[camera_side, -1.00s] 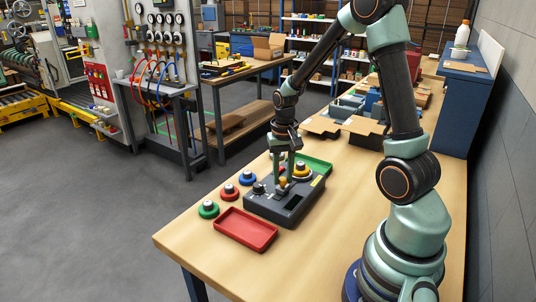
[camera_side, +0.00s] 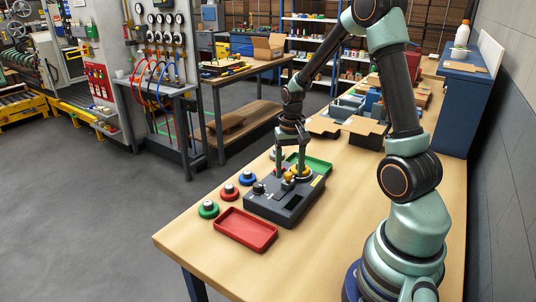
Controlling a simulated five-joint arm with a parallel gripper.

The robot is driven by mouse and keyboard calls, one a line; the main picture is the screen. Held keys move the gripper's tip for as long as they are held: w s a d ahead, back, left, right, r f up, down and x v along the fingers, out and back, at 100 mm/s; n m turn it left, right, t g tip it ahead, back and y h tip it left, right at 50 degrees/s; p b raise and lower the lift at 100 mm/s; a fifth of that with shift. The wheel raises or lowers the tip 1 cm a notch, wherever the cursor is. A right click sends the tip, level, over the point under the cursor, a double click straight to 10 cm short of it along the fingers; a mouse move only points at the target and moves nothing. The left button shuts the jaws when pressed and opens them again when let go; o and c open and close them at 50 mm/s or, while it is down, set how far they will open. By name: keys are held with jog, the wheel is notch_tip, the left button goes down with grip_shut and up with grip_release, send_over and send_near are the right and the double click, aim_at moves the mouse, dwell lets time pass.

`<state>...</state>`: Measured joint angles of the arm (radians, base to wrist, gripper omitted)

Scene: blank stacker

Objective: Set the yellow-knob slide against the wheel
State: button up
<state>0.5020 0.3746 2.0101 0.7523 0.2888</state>
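A dark grey box (camera_side: 265,208) sits on the wooden table. A small yellow knob (camera_side: 288,178) stands on its top, partly hidden near my gripper. A yellow round piece (camera_side: 300,175) is behind it, partly covered by the right finger. A small black knob (camera_side: 258,188) is at the box's left end; I cannot tell whether it is the wheel. My gripper (camera_side: 290,176) points down over the back of the box, its fingers spread to either side of the yellow knob. No grasp shows, and finger contact is too small to tell.
Green (camera_side: 208,209), red (camera_side: 231,191) and blue (camera_side: 247,178) round pieces with metal tops stand left of the box. A red tray (camera_side: 246,229) lies in front and a green tray (camera_side: 312,164) behind. The table's front right is clear.

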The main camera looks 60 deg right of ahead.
aim_at(289, 172)
jog(key=shift+a, duration=0.1)
notch_tip(289, 172, up, 12)
dwell(0.6)
jog(key=s+a+r+n+t, duration=0.2)
jog(key=a+n, duration=0.2)
jog(key=a, duration=0.5)
jog(key=s+a+r+n+t, duration=0.3)
jog(key=a+n, duration=0.2)
jog(key=a, duration=0.4)
jog(key=shift+a+t, duration=0.15)
jog(key=shift+t, duration=0.15)
